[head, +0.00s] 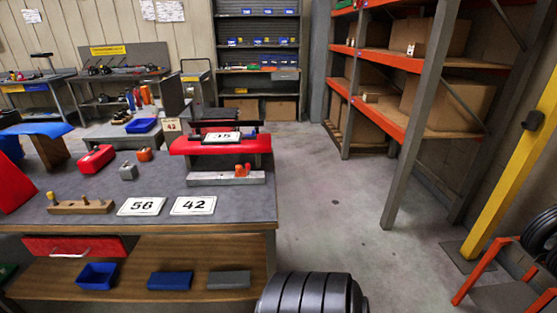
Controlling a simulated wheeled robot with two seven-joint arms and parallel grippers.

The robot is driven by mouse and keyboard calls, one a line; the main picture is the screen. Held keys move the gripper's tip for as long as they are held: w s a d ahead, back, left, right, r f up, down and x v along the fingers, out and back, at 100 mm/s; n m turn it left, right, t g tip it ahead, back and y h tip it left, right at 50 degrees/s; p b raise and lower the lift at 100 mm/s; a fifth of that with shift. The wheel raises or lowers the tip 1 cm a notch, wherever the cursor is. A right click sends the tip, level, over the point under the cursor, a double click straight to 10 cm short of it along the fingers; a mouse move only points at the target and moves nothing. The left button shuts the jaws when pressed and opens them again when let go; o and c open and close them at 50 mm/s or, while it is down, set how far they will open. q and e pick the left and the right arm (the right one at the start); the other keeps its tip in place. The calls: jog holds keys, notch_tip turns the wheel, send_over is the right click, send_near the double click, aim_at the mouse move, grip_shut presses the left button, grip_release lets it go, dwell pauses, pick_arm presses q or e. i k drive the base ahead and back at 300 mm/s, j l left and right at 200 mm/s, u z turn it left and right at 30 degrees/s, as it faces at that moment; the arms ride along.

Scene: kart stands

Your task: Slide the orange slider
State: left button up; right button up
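A small orange slider (242,170) sits on a low grey rail (218,179) near the right end of the grey-topped workbench (115,182). The slider is toward the right part of the rail. Its fine shape is too small to tell. Neither of my grippers shows in the head view.
A red padded piece (222,146) stands just behind the rail, with a number card on it. Cards reading 56 (142,206) and 42 (193,205) lie in front. A ribbed dark cylinder (310,293) stands at the bench's front right.

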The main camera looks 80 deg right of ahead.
aim_at(239, 172)
jog(key=k+z, duration=0.1)
jog(key=z, duration=1.8)
